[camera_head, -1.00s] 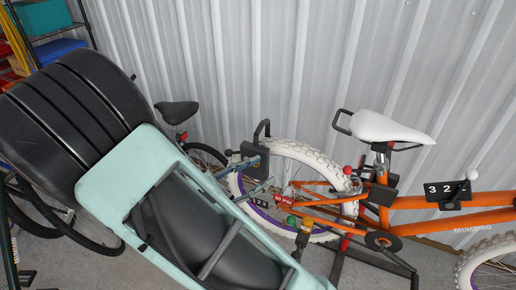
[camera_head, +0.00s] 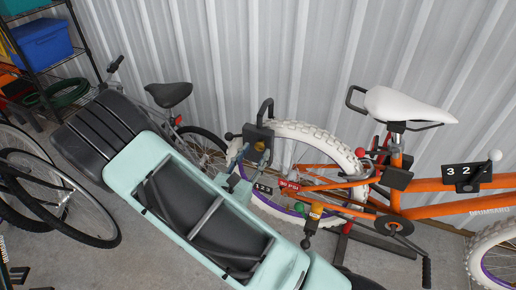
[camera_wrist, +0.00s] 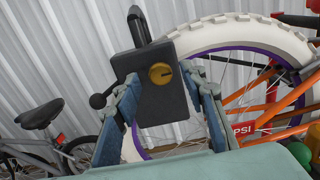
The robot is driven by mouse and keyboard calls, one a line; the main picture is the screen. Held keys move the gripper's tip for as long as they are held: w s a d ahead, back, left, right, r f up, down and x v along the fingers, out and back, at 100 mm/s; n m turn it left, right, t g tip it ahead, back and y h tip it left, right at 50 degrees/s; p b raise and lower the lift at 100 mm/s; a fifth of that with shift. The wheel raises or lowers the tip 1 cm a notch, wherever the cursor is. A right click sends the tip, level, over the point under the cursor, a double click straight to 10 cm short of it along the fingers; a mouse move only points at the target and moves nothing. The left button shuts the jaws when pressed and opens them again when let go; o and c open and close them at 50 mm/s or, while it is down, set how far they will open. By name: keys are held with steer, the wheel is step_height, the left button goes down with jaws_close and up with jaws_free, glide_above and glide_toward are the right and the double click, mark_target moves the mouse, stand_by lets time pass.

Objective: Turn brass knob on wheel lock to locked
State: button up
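The wheel lock (camera_head: 258,136) is a dark grey box with a black shackle, at the rear white tyre of the orange bike. In the wrist view the lock body (camera_wrist: 158,104) faces me with a round brass knob (camera_wrist: 160,73) on its upper middle. The knob has a dark slot pointing roughly right. My gripper (camera_wrist: 165,80) is open, one blue-grey finger on each side of the lock body in the picture, with the knob between them. I cannot tell whether the fingers touch the lock. In the head view my gripper (camera_head: 252,166) is just below the lock.
The orange bike (camera_head: 435,186) with a white saddle (camera_head: 408,106) stands on the right. A round-ended lever (camera_head: 230,136) sticks out left of the lock. A grey bike (camera_head: 170,96) leans behind my arm. Shelves (camera_head: 45,50) stand upper left. A corrugated wall (camera_head: 300,60) is close behind.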

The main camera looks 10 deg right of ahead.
mark_target(261, 145)
steer(key=shift+x, duration=1.35)
steer(key=shift+c, duration=0.7)
jaws_close()
